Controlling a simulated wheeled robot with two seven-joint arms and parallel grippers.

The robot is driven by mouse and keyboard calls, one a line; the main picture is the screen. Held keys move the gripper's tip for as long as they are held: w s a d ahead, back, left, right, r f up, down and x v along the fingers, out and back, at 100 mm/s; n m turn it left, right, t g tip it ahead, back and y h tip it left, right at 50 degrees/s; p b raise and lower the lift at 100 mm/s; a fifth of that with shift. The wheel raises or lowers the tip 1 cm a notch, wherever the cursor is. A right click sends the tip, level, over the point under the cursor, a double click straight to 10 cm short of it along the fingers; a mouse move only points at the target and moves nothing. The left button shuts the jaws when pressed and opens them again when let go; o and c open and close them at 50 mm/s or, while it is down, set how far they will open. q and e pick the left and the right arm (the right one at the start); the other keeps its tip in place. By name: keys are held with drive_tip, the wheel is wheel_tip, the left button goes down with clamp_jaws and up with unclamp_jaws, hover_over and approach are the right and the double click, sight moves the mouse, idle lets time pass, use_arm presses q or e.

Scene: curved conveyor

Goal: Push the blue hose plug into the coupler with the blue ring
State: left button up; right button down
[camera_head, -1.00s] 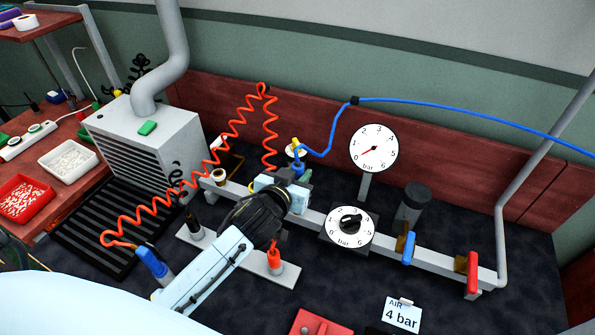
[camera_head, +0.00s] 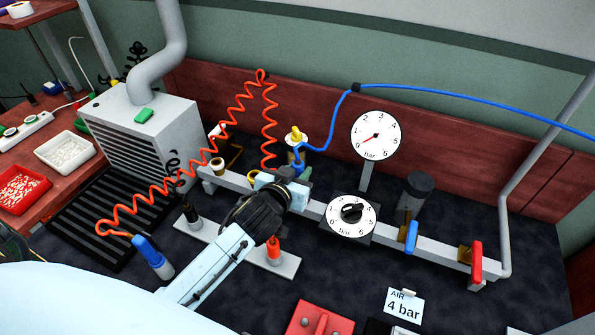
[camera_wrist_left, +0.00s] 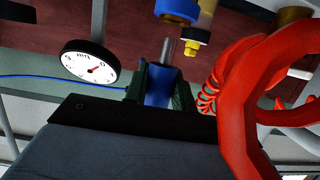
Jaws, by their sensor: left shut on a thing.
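My left gripper (camera_head: 284,188) is shut on the blue hose plug (camera_wrist_left: 158,86), which sits between the dark fingers in the left wrist view. The plug's metal tip (camera_wrist_left: 167,50) sticks out, bare, towards the coupler with the blue ring (camera_wrist_left: 178,12) at the top edge. A gap shows between tip and ring, and the tip appears a little left of the ring. In the head view the blue hose (camera_head: 340,108) comes down to the gripper from behind. The gripper hides most of the plug and the blue-ringed coupler there. My right gripper is not in view.
A coiled red hose (camera_head: 226,130) hangs left of the gripper and fills the right of the wrist view. A second blue-handled plug (camera_head: 150,255) stands at left.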

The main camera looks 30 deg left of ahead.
use_arm(q)
drive_tip(key=shift+p, duration=0.75)
idle(1.0)
drive_tip(key=shift+f+b, duration=1.3)
drive_tip(key=shift+f, duration=0.7)
drive_tip(key=o, duration=1.1)
drive_tip(key=p+v, duration=0.1)
drive_tip(key=v, duration=1.2)
drive_tip(key=shift+s+r, duration=0.1)
drive_tip(key=shift+s, duration=0.15)
